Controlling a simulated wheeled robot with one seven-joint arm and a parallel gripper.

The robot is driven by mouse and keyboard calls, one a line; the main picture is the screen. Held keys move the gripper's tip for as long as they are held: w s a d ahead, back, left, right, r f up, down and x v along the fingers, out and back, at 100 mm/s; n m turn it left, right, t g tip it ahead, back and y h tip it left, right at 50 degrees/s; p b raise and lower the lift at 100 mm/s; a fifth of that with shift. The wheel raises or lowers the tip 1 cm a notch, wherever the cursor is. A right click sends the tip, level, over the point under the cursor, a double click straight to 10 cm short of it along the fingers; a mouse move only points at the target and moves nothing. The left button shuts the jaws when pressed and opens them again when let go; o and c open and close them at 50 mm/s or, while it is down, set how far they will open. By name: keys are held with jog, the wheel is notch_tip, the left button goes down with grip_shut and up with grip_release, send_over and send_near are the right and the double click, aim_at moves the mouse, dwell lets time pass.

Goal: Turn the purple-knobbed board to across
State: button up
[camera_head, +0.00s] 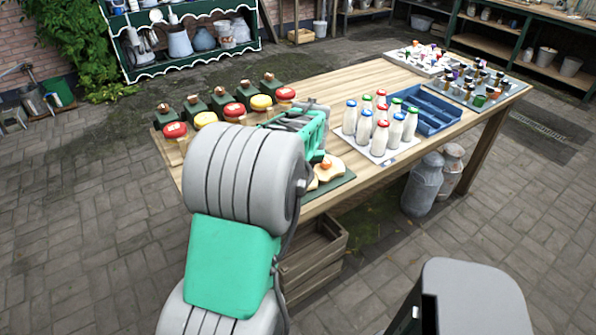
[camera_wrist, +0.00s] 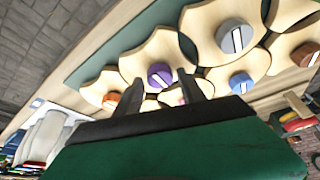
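The purple knob (camera_wrist: 160,75) sits on a pale, scallop-edged wooden board (camera_wrist: 157,52) in the wrist view. A light line crosses the knob's face at a slant in the picture. My gripper (camera_wrist: 160,78) has its two dark fingers apart, and the purple knob shows between their tips. I cannot tell how far the tips are from it, or whether they touch it. In the head view my arm and green hand (camera_head: 310,127) are over the near edge of the table, hiding the purple knob.
Boards with a grey knob (camera_wrist: 236,37), a blue knob (camera_wrist: 241,82) and an orange knob (camera_wrist: 111,101) crowd around on a green base (camera_wrist: 90,62). In the head view, milk bottles (camera_head: 380,135) and a blue crate (camera_head: 430,108) stand to the right.

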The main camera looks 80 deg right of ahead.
jog(key=shift+o, duration=0.5)
jog(key=shift+r, duration=0.1)
jog(key=v, duration=0.7)
jog(key=shift+a+r, duration=0.15)
jog(key=shift+r, duration=0.1)
jog(key=shift+s, duration=0.1)
